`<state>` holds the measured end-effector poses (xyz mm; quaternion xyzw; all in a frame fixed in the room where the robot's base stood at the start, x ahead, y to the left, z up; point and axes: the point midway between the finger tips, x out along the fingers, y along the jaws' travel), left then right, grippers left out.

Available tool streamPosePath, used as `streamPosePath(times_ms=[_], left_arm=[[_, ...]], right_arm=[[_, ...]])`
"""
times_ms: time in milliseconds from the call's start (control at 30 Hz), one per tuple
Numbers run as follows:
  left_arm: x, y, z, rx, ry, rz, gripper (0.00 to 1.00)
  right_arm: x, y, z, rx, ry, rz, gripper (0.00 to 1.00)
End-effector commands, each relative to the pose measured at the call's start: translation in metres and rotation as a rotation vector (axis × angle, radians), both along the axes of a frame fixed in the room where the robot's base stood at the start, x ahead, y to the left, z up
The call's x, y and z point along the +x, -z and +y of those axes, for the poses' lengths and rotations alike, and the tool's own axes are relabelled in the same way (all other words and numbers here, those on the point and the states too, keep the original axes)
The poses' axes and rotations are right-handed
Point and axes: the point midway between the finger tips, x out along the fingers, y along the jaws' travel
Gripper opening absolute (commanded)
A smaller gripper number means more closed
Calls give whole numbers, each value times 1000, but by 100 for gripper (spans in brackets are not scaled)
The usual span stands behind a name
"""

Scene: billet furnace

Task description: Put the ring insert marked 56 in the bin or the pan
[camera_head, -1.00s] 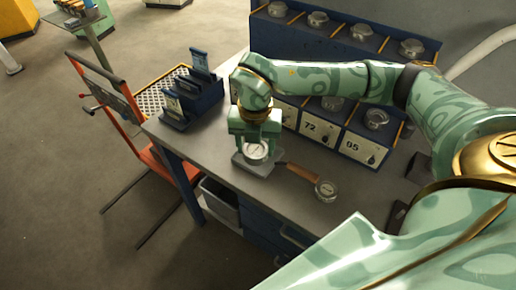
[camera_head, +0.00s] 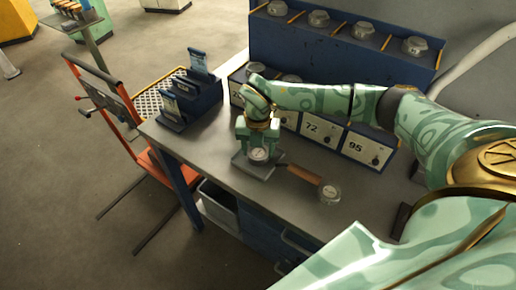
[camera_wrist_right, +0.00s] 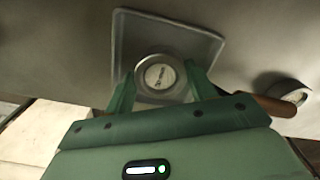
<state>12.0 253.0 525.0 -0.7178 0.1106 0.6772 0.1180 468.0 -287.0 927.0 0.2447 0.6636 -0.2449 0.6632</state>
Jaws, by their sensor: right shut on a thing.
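My right gripper (camera_head: 258,146) points down over a grey square pan (camera_head: 241,164) on the workbench. It is shut on a round metal ring insert (camera_head: 258,154) with a pale face. In the right wrist view the insert (camera_wrist_right: 160,76) sits between the fingertips (camera_wrist_right: 160,84), over the middle of the square pan (camera_wrist_right: 205,42). I cannot read its mark, nor tell whether it touches the pan. A grey bin (camera_head: 219,207) hangs under the bench's left front. My left gripper is not in view.
A wooden handle (camera_head: 304,174) and a round metal piece (camera_head: 330,192) lie right of the pan. Behind stand drawers marked 72 (camera_head: 316,130) and 95 (camera_head: 362,148) and a blue rack (camera_head: 345,50) with round metal pieces. A blue holder (camera_head: 195,102) stands left.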

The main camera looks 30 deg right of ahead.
Motion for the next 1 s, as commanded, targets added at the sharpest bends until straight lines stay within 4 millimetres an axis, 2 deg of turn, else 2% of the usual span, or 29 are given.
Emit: streamPosePath(times_ms=[133, 167, 233, 500, 600, 667, 1000], left_arm=[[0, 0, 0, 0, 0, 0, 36], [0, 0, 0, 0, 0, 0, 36], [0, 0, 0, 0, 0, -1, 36], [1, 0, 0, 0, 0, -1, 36], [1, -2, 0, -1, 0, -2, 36], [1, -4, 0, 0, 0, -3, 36], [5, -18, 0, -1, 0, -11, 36]], right_arm=[[1, 1, 0, 1, 0, -2, 12], [0, 2, 0, 0, 0, 0, 58], [0, 2, 0, 0, 0, 0, 77], [0, 1, 0, 0, 0, 0, 77], [1, -5, 0, 0, 0, -3, 77], [1, -15, 0, 0, -1, -6, 77], [1, -92, 0, 0, 0, -5, 77]])
